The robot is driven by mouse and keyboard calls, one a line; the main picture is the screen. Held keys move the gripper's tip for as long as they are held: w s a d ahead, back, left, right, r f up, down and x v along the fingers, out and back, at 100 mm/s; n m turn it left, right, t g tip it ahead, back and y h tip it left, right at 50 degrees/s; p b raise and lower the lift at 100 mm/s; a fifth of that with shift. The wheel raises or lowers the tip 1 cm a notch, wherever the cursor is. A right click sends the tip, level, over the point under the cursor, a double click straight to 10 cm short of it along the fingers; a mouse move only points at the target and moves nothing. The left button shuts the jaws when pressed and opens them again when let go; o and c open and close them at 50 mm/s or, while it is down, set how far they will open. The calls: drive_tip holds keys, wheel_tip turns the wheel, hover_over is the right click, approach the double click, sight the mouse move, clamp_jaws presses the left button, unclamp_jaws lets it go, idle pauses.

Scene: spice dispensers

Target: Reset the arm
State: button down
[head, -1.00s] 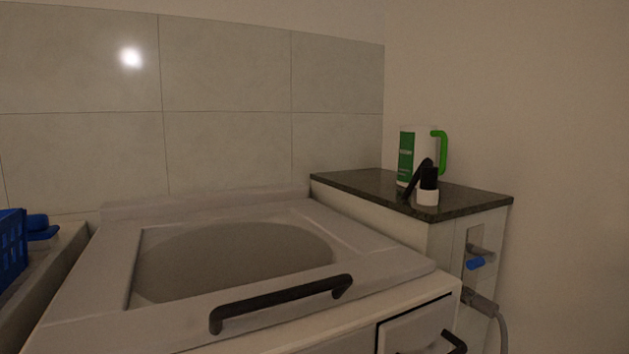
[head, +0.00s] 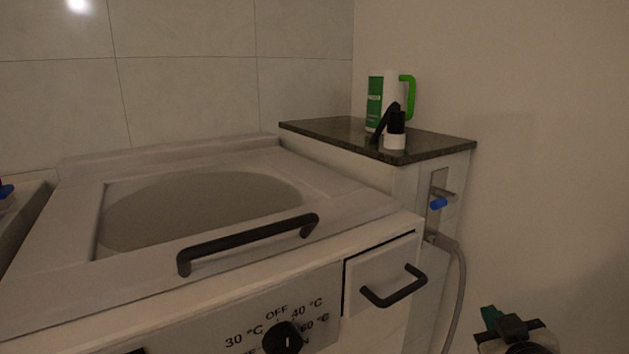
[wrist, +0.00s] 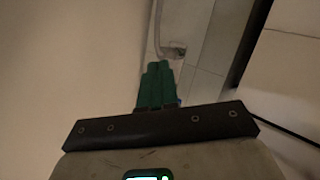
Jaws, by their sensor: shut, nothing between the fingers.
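My gripper (head: 490,312) shows at the bottom right of the head view, beside the washing machine and in front of the bare wall. Its green fingers point up and the dark wrist sits below them. In the wrist view the green fingers (wrist: 158,70) are together and shut, with nothing between them. Most of my arm is out of the head view.
The washing machine (head: 330,280) has a black lid handle (head: 245,243), a drawer handle (head: 395,287) and a dial (head: 283,338). A dark-topped cabinet (head: 440,144) bears a green-and-white container (head: 375,104) and a white-based bottle (head: 395,140). A grey hose (head: 460,290) hangs beside it.

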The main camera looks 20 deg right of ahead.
drive_tip(key=s+a+f+g+y, duration=0.25)
drive_tip(key=s+a+f, duration=0.2)
drive_tip(key=f, duration=0.55)
drive_tip(key=s+a+f+g+y, duration=0.2)
drive_tip(key=s+a+f+g, duration=0.3)
drive_tip(key=f, duration=0.5)
drive_tip(key=s+a+f+g+y, duration=0.1)
drive_tip(key=s+a+f+g, duration=0.2)
drive_tip(key=s, duration=0.5)
drive_tip(key=s+f+g+y, duration=0.1)
drive_tip(key=s+f+g, duration=0.1)
drive_tip(key=s+f, duration=0.45)
wheel_tip(320, 180, up, 32)
drive_tip(key=p, duration=3)
drive_tip(key=shift+n+p, duration=0.35)
drive_tip(key=shift+n, duration=0.05)
drive_tip(key=shift+a+f, duration=0.1)
